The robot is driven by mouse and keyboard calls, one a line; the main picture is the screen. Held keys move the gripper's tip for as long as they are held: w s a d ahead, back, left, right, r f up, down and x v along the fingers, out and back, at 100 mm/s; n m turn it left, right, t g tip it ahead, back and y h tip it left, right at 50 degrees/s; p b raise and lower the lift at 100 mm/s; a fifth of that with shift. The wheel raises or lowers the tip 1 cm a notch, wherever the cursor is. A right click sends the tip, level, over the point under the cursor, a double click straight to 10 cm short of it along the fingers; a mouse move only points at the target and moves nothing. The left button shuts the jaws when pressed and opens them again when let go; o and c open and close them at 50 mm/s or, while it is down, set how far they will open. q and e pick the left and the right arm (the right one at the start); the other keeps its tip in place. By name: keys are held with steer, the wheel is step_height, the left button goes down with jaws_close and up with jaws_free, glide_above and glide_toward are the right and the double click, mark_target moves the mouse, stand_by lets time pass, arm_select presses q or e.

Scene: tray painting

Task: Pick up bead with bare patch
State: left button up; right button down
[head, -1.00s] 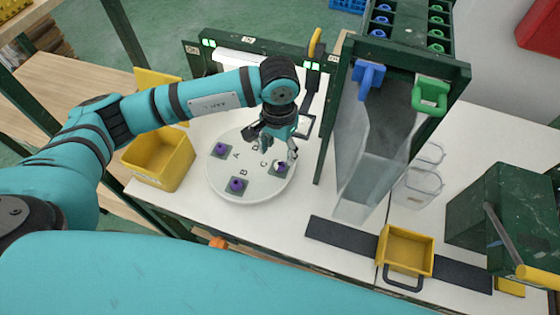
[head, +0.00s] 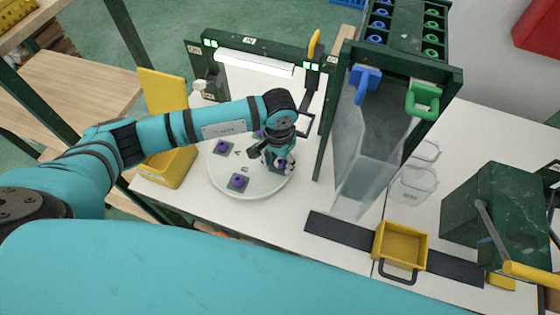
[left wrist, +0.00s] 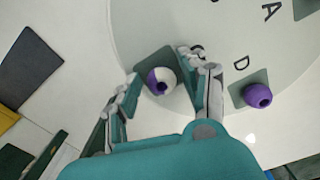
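A purple bead with a bare white patch (left wrist: 161,81) sits on a dark square pad (left wrist: 146,66) near the edge of the white round tray (head: 216,178). My left gripper (left wrist: 160,66) is open, its fingers on either side of this bead, seen from above in the left wrist view. In the head view the left gripper (head: 279,165) is low over the tray's right side and largely hides that bead. Other purple beads sit on pads at the tray's left (head: 222,146) and front (head: 238,181). One more (left wrist: 257,95) sits by letter D. My right gripper is out of view.
A yellow bin (head: 172,168) stands left of the tray. A green-framed clear chute (head: 365,150) rises close to its right. A small yellow box with a handle (head: 402,243) stands on a dark strip.

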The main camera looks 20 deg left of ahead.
arm_select(q)
steer(key=c, duration=0.5)
steer(key=shift+c, duration=0.4)
steer(key=shift+r, duration=0.1)
